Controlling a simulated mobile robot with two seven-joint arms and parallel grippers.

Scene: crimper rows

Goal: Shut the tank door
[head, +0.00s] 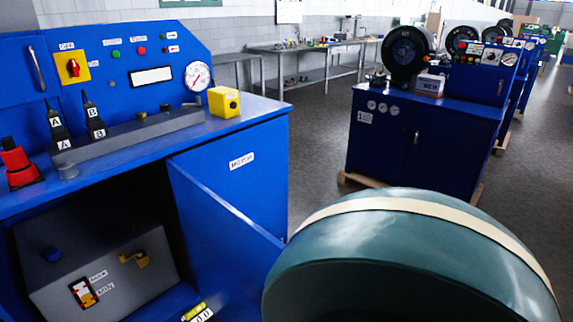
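The tank door (215,240) is a plain blue panel on the front of the near blue machine. It stands open, hinged at the right side of the opening and swung out toward me. Its lower part runs out of the picture. Through the opening I see a grey tank (70,285) with a dark blue cap, a yellow fitting and a small red and yellow gauge. Neither of my grippers is in view. I see no handle on the door's visible face.
A fixed panel labelled MOTOR (250,185) is right of the opening. More blue machines (425,130) stand behind at right, with floor (318,140) between. The lower right is blocked.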

